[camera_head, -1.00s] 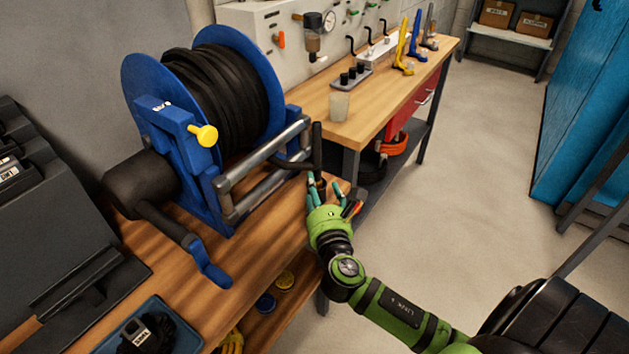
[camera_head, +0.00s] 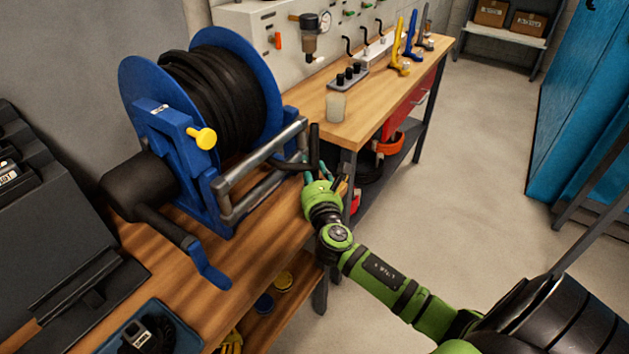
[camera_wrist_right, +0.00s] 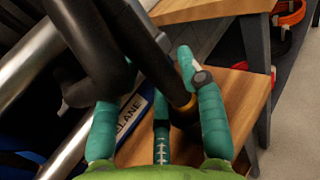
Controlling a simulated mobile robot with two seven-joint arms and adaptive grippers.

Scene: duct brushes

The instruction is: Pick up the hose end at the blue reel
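The blue reel (camera_head: 200,130) stands on the wooden bench, wound with black hose. The black hose end (camera_head: 314,145) sticks out past the metal guide bars at the reel's right side. My right gripper (camera_head: 322,172), green with teal fingers, is at the hose end, partly overlapping it in the head view. In the right wrist view the hose end (camera_wrist_right: 150,60), with a brass-coloured ring, runs between the spread teal fingers (camera_wrist_right: 160,110). The fingers look open around it; whether any touches it I cannot tell. My left gripper is not in view.
The metal guide bars (camera_head: 262,165) are close to my right gripper's left. A blue tray (camera_head: 185,335) lies at the front left. The floor to the right is clear.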

